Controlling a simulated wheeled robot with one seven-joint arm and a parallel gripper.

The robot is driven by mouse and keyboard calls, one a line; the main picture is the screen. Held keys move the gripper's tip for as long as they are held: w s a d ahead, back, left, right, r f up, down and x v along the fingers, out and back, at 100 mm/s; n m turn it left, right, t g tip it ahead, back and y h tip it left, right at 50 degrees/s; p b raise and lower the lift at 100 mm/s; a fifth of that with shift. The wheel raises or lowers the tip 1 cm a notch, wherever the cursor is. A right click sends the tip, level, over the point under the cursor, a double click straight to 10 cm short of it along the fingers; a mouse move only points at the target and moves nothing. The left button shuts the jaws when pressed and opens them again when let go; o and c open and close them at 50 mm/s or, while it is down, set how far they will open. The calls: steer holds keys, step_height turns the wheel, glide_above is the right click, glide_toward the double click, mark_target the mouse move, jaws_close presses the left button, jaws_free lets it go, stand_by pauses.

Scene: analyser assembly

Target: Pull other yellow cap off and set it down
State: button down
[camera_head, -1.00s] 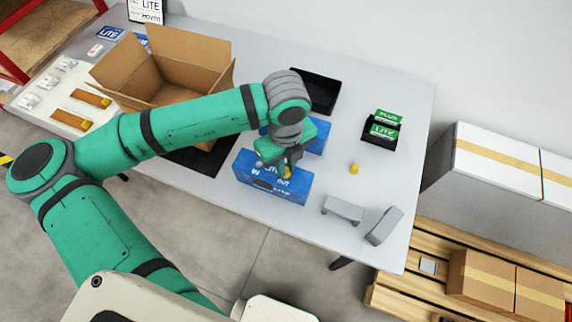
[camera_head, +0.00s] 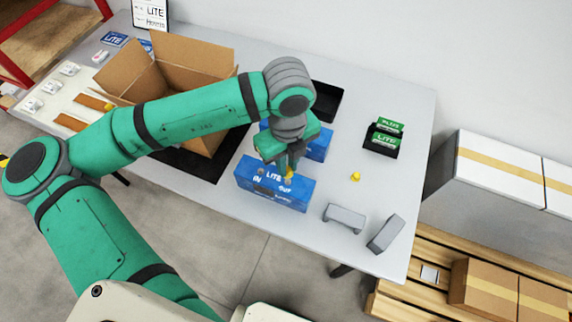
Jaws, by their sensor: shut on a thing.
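A blue analyser box (camera_head: 268,190) with white lettering stands near the table's front edge. My gripper (camera_head: 289,174) points down over the box's right part. It is shut on a yellow cap (camera_head: 289,172), which shows only as a small patch between the fingers. I cannot tell whether this cap still touches the box. Another yellow cap (camera_head: 355,176) lies loose on the table to the right of the box. A second blue box (camera_head: 318,146) stands behind, partly hidden by my arm.
Two grey brackets (camera_head: 345,217) (camera_head: 385,233) lie at the front right. A black holder with green LITE packs (camera_head: 384,138) stands at the right. An open carton (camera_head: 165,80) and a black tray (camera_head: 327,101) are behind. Bare table surrounds the loose cap.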

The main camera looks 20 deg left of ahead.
steer(key=shift+d+r, duration=0.15)
steer(key=shift+r, duration=1.3)
